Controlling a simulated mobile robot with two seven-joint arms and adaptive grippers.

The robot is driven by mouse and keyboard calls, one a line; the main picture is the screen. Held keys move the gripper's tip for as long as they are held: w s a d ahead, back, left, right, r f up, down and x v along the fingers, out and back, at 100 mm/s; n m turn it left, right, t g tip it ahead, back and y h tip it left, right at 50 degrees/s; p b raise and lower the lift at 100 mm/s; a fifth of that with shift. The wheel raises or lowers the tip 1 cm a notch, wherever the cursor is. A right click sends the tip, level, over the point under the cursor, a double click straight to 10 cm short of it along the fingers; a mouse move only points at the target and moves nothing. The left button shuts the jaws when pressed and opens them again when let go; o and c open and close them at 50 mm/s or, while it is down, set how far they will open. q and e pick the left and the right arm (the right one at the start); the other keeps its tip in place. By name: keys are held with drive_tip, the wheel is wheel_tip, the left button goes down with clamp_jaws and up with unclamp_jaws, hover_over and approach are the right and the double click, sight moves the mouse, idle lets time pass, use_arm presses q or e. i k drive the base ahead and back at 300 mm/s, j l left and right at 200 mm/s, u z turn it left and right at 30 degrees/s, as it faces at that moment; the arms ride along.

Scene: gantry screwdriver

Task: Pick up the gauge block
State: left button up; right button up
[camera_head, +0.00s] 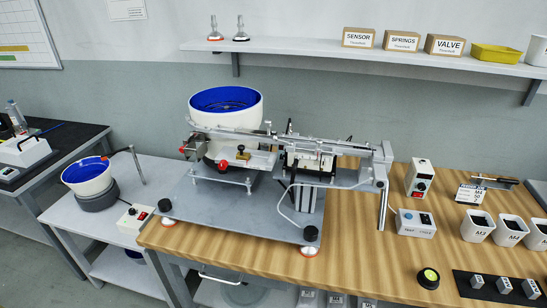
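Three small grey metal blocks stand apart in a row on a black mat (462,287) at the lower right of the wooden bench: a left one (477,282), a middle one (504,285) and a right one (531,289). They have pale faces with small dark marks, too small to read. I cannot tell for sure which of them is the gauge block. Neither of my grippers is in view, and nothing touches the blocks.
A screw feeder with a blue-lined bowl (226,100) stands on a grey plate (240,213). A black-and-yellow round button (428,278) sits left of the mat. White cups (477,227) stand behind it. Bare wood (350,260) lies in front of the plate's right side.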

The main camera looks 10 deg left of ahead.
sight(476, 281)
drive_tip(key=z, duration=1.3)
